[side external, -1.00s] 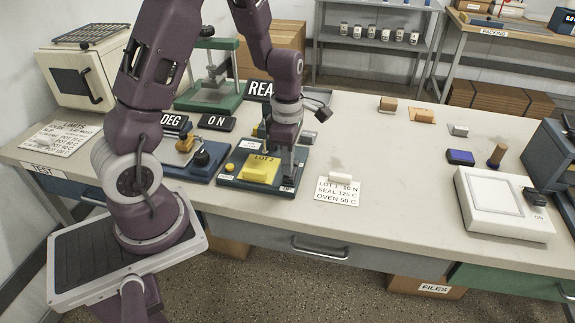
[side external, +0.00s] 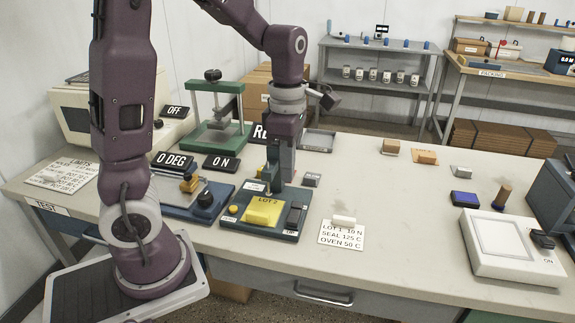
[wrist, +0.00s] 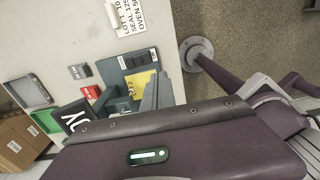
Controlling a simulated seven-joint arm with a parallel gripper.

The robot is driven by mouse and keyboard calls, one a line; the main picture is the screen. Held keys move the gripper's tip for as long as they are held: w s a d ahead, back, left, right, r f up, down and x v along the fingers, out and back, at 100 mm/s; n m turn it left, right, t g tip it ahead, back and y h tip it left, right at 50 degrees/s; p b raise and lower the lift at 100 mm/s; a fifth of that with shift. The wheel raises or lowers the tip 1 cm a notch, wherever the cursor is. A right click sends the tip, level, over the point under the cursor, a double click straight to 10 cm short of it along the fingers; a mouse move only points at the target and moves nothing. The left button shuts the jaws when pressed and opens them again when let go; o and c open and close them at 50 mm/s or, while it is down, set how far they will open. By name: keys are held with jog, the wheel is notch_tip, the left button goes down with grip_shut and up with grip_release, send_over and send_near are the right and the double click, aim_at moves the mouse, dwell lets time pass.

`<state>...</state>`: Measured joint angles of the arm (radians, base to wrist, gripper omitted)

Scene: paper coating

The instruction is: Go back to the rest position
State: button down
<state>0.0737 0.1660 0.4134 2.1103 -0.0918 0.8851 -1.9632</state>
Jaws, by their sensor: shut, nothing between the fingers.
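My gripper (side external: 287,176) hangs pointing down, shut and empty, above the rear of the blue Lot 2 station (side external: 290,236). Its grey fingers (wrist: 154,92) also show in the wrist view. The station carries a yellow Lot 2 block (side external: 263,211), a yellow knob (side external: 233,209) and a dark rocker switch (side external: 294,215).
Left of the station are a blue unit with a dark knob (side external: 205,199) and a green press frame (side external: 191,106). A Lot 1 card (side external: 341,234) lies to the right. The bench middle is largely clear.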

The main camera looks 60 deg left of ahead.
jog(key=shift+r, duration=0.25)
